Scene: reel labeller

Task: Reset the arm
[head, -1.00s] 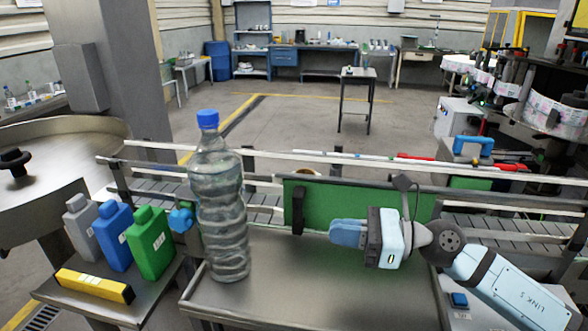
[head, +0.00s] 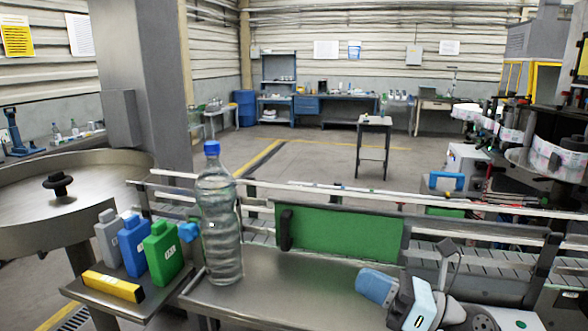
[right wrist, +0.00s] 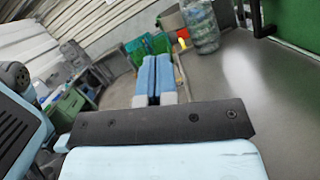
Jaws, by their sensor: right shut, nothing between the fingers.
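My right gripper (head: 377,287) is at the lower right of the head view, over the right part of the metal table. Its blue fingers are together and hold nothing; they also show closed in the right wrist view (right wrist: 155,80). A clear plastic bottle with a blue cap (head: 219,222) stands upright on the table to the left, well apart from the gripper. The bottle shows at the top of the right wrist view (right wrist: 202,25). My left gripper is not in view.
Grey (head: 108,238), blue (head: 132,246) and green (head: 163,252) containers stand on a side shelf by a yellow box (head: 113,286). A conveyor with a green panel (head: 340,233) runs behind the table (head: 265,295). The table between bottle and gripper is clear.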

